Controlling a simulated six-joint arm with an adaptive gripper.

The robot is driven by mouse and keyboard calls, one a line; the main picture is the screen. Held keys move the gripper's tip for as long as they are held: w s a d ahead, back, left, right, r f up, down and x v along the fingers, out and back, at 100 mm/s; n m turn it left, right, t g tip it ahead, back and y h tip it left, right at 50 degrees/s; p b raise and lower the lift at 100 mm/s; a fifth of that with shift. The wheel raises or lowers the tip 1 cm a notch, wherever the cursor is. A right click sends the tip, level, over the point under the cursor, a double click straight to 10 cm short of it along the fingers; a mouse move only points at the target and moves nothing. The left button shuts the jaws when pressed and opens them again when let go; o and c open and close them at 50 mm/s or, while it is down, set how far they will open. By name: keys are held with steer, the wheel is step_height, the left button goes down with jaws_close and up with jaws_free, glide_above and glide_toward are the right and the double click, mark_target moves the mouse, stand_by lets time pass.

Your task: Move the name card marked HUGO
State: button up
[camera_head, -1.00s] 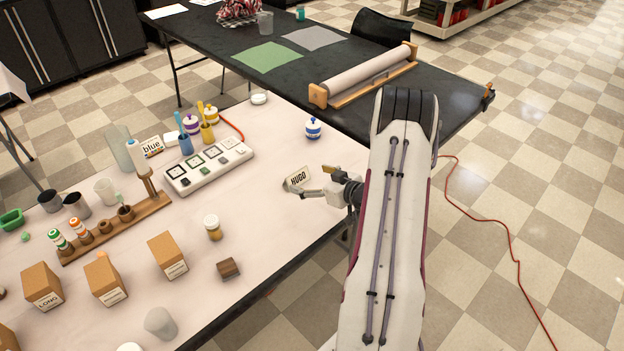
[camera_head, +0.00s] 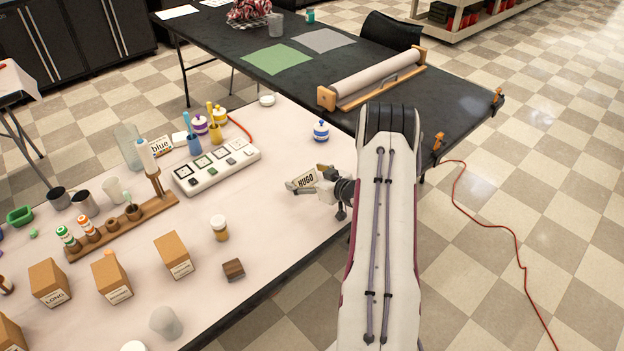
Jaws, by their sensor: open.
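The white name card marked HUGO (camera_head: 306,181) is near the right edge of the pale table, its dark lettering facing the camera. My gripper (camera_head: 303,186) is open right at the card, reaching in from the right. One finger shows low in front of the card. The other finger is hard to make out, and I cannot tell whether either finger touches the card.
A white pad strip (camera_head: 217,168) with marked squares lies left of the card. A blue-and-white jar (camera_head: 321,131) stands behind it. The table between is clear.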

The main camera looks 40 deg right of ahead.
mark_target(254, 217)
steer(key=shift+w+f, duration=0.25)
steer(key=shift+w, duration=0.35)
steer(key=c, duration=1.2)
steer(key=shift+a, duration=0.25)
steer(key=shift+a, duration=9.8)
steer(key=o, duration=1.1)
steer(key=shift+o, duration=0.2)
steer(key=shift+s, duration=0.1)
